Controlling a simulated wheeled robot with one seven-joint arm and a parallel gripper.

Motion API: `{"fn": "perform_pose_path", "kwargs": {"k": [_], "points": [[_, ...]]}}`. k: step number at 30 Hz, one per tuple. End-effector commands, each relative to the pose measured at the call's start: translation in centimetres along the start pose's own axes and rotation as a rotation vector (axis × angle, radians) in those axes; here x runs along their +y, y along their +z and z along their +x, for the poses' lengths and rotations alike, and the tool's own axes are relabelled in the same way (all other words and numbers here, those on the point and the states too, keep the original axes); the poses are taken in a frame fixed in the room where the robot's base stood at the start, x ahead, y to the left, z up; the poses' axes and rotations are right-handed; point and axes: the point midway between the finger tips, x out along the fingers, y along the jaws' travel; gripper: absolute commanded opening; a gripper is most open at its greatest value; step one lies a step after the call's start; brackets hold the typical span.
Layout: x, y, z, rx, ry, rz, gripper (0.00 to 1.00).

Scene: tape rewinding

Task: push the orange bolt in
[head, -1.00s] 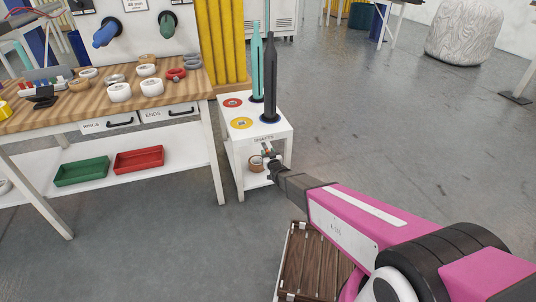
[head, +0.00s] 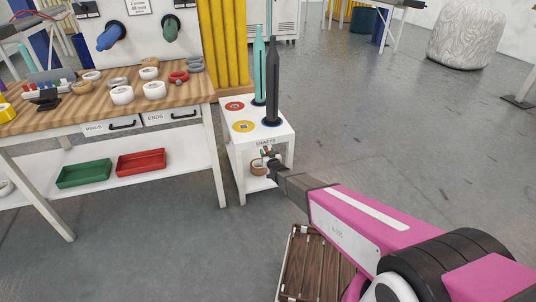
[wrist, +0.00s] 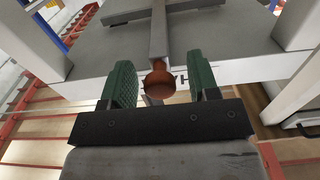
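The orange bolt (wrist: 159,80) shows its round knob end in the wrist view, at the end of a grey bar on the front of the white shaft stand (head: 237,160). My gripper (wrist: 161,76) has two green fingers, one on each side of the knob, with a visible gap on both sides. It is open and holds nothing. In the head view my gripper (head: 271,160) is at the front of the stand, below the "SHAFTS" label. The bolt is too small there to make out clearly.
A teal shaft (head: 259,65) and a dark shaft (head: 271,85) stand upright on the stand. A wooden workbench (head: 70,115) with tape rolls stands to the left. A slatted wooden crate (head: 315,265) is on the floor below my arm. The floor at right is open.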

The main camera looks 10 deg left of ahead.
Motion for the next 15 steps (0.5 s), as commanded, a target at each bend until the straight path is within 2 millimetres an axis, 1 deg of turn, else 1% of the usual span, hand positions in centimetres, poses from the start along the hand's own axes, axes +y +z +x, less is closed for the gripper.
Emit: {"fn": "perform_pose_path", "kwargs": {"k": [8, 11, 15], "points": [[0.0, 0.0, -0.6, -0.001, 0.000, 0.000, 0.55], [0.0, 0.0, -1.4, -0.002, 0.000, 0.000, 0.55], [0.0, -0.1, -3.3, -0.002, 0.000, 0.000, 0.55]]}}
